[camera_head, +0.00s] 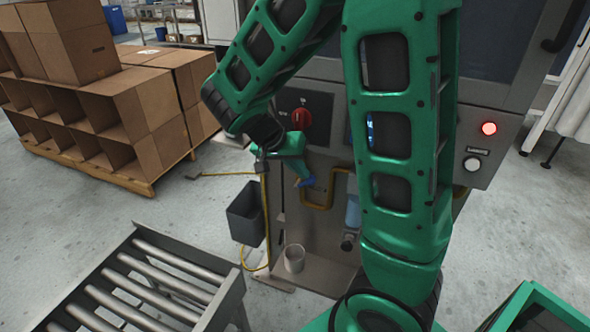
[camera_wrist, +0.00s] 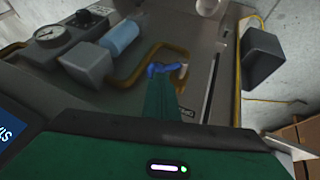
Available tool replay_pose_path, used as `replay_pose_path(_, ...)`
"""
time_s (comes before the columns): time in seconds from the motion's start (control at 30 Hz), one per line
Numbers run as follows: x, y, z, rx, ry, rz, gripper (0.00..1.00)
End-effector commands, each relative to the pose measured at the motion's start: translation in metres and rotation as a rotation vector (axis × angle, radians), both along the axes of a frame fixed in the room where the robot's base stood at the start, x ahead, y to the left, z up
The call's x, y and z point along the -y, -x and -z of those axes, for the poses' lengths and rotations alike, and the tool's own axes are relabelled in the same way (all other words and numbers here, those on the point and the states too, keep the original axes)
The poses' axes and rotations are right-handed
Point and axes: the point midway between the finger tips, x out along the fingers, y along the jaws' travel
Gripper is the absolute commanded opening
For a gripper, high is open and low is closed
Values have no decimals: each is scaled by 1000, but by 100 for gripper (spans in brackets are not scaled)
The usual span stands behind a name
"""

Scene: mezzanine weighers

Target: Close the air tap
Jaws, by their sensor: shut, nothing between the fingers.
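The air tap's blue handle (camera_head: 306,183) is low on the front of the grey machine, beside the bent yellow pipe (camera_head: 326,205). In the wrist view the blue handle (camera_wrist: 164,69) lies roughly crosswise at the end of the yellow pipe (camera_wrist: 138,72). My green gripper (camera_head: 299,172) is shut and empty, pointing down at the handle. In the wrist view its tip (camera_wrist: 162,82) is right by the handle and overlaps its near side. I cannot tell whether they touch. The tap body is partly hidden by my gripper.
A blue cylinder (camera_wrist: 120,38) and a gauge (camera_wrist: 48,34) are beside the pipe. A dark bin (camera_head: 246,214) hangs left; a pale cup (camera_head: 294,258) stands below. A red rotary switch (camera_head: 302,118) is above. A roller conveyor (camera_head: 150,285) and cardboard boxes (camera_head: 150,120) stand left.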

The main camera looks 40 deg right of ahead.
Motion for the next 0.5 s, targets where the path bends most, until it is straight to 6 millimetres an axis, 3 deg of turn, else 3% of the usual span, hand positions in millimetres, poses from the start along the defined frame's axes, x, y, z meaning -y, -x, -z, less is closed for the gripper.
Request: replay_pose_path(0.5,6,3,2,-1,0,5,0)
